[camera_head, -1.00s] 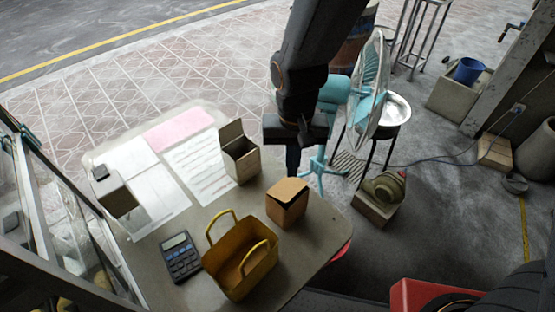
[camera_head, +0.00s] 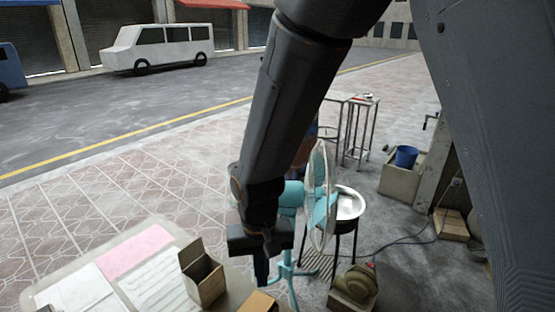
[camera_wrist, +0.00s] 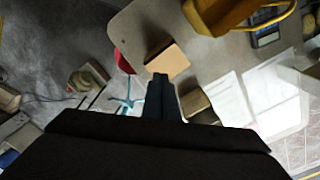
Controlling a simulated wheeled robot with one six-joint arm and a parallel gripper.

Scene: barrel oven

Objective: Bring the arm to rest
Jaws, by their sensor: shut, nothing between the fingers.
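My gripper (camera_head: 262,268) hangs from my arm in the middle of the head view, above the right side of the table (camera_head: 50,285). In the wrist view my gripper (camera_wrist: 161,80) points down with its fingers together and nothing between them. An open cardboard box (camera_head: 203,275) stands on the table just left of my gripper. A second cardboard box (camera_head: 259,302) is partly cut off by the lower edge; it also shows in the wrist view (camera_wrist: 168,61), just beyond the fingertips.
A yellow basket (camera_wrist: 222,12) and a calculator (camera_wrist: 266,38) lie on the table in the wrist view. The paved ground at left is clear.

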